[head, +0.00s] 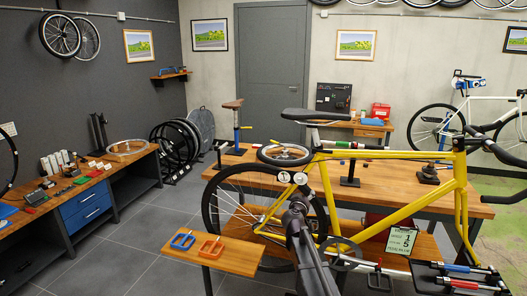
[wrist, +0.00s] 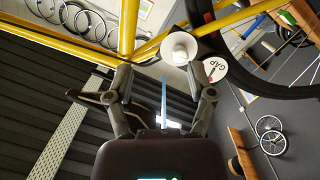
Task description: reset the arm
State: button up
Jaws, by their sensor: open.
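My gripper shows in the wrist view (wrist: 163,82) with its two fingers spread apart and nothing clearly held between them. In the head view my arm rises from the bottom centre, and my gripper (head: 296,200) is in front of the yellow bicycle (head: 400,159), near its rear wheel. The bicycle's yellow tubes also cross the top of the wrist view (wrist: 128,30). I cannot tell whether any finger touches the bicycle.
A wooden bench (head: 478,205) stands behind the bicycle. A small wooden shelf (head: 230,258) with blue and orange clamp-like frames lies left of my arm. A tool tray (head: 440,275) is at the lower right. Grey floor (head: 150,225) is open at left.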

jog(key=s+d+f+m+g+p, duration=0.1)
jog(key=s+d+f+m+g, duration=0.25)
jog(key=s, duration=0.55)
jog(key=s+d+f+m+g+p, duration=0.1)
jog(key=s+d+f+g, duration=0.1)
jog(key=s+f+g, duration=0.5)
jog(key=s+a+f+n+g+y+p, duration=0.1)
jog(key=s+a+g+y, duration=0.1)
jog(key=s, duration=0.7)
jog(key=s+a+f+n+g+y+p, duration=0.1)
jog(key=s+a+g+y, duration=0.2)
jog(key=s, duration=0.7)
jog(key=shift+s+a+y, duration=0.3)
jog(key=shift+a+y, duration=0.5)
jog(key=shift+a, duration=0.15)
jog(key=shift+n, duration=0.25)
